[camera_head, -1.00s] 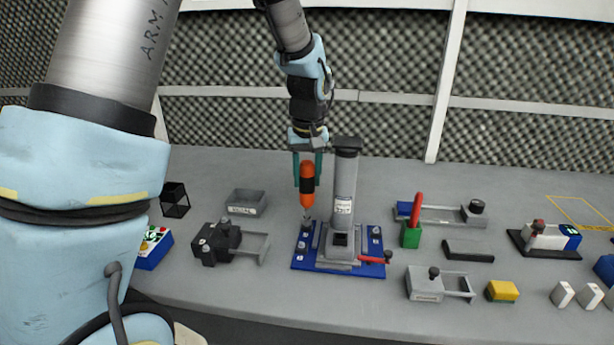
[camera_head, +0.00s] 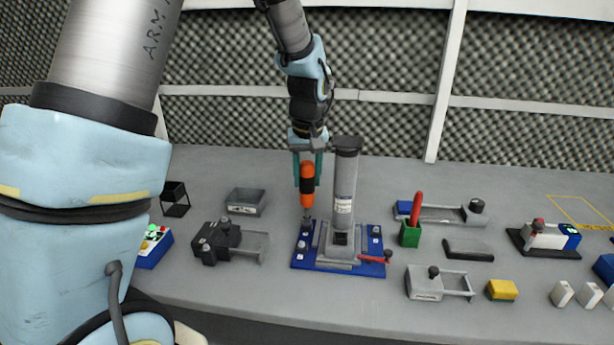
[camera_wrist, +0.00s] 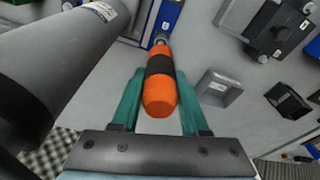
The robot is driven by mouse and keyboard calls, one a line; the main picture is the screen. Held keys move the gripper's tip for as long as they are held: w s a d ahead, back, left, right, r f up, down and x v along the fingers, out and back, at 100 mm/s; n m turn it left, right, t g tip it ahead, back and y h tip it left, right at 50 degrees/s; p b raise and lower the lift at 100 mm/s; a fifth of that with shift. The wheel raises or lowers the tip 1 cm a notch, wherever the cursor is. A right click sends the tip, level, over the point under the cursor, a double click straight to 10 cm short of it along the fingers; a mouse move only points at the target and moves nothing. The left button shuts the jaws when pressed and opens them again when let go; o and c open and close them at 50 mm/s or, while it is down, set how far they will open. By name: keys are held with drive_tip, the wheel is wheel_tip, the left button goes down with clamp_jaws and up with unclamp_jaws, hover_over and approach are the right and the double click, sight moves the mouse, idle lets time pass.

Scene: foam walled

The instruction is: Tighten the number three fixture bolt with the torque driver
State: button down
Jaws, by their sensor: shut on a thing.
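My gripper (camera_head: 307,160) has teal fingers and is shut on the orange and black torque driver (camera_head: 307,188). The driver is upright, tip down, over the back left bolt (camera_head: 306,227) of the blue fixture plate (camera_head: 300,264). The tip appears to meet that bolt; exact seating is too small to tell. In the wrist view the driver (camera_wrist: 160,85) sits between both fingers, its tip over a bolt at the plate's edge. Other bolts show at the front left (camera_head: 300,247) and right (camera_head: 376,233) of the plate. I cannot read bolt numbers.
A tall grey column (camera_head: 345,190) stands on the plate, close right of the driver. A red-handled lever (camera_head: 372,259) is at the plate's front right. A grey tray (camera_head: 246,201) and black clamp block (camera_head: 215,242) lie left. A green holder (camera_head: 410,234) stands right.

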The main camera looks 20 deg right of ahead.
sight(306, 162)
drive_tip(key=shift+r, duration=0.1)
drive_tip(key=shift+r+p, duration=1.95)
drive_tip(key=shift+r, duration=0.5)
drive_tip(key=shift+w, duration=0.1)
